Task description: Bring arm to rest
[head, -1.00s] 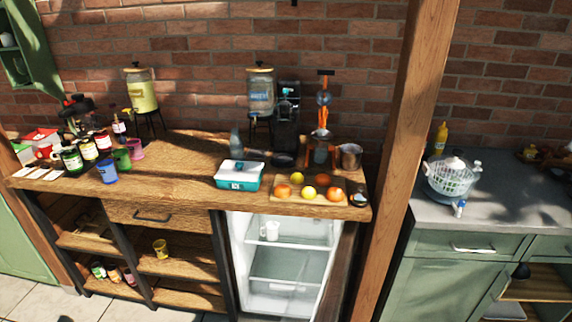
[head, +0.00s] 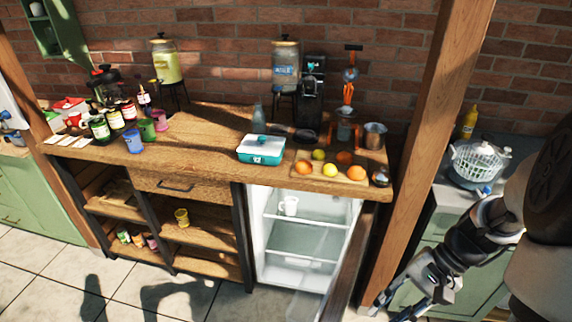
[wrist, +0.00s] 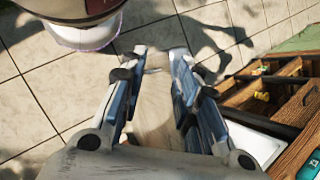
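My arm comes into the head view from the right edge and angles down. My gripper (head: 408,303) hangs low at the bottom right, in front of the green cabinet under the grey counter and to the right of the open fridge door (head: 352,262). In the wrist view, my gripper (wrist: 157,58) has its two fingers apart, with a clear gap between them. I see no object held; pale floor appears to show through the gap.
A wooden post (head: 432,130) stands near my arm. The tiled floor (head: 50,280) at left is clear.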

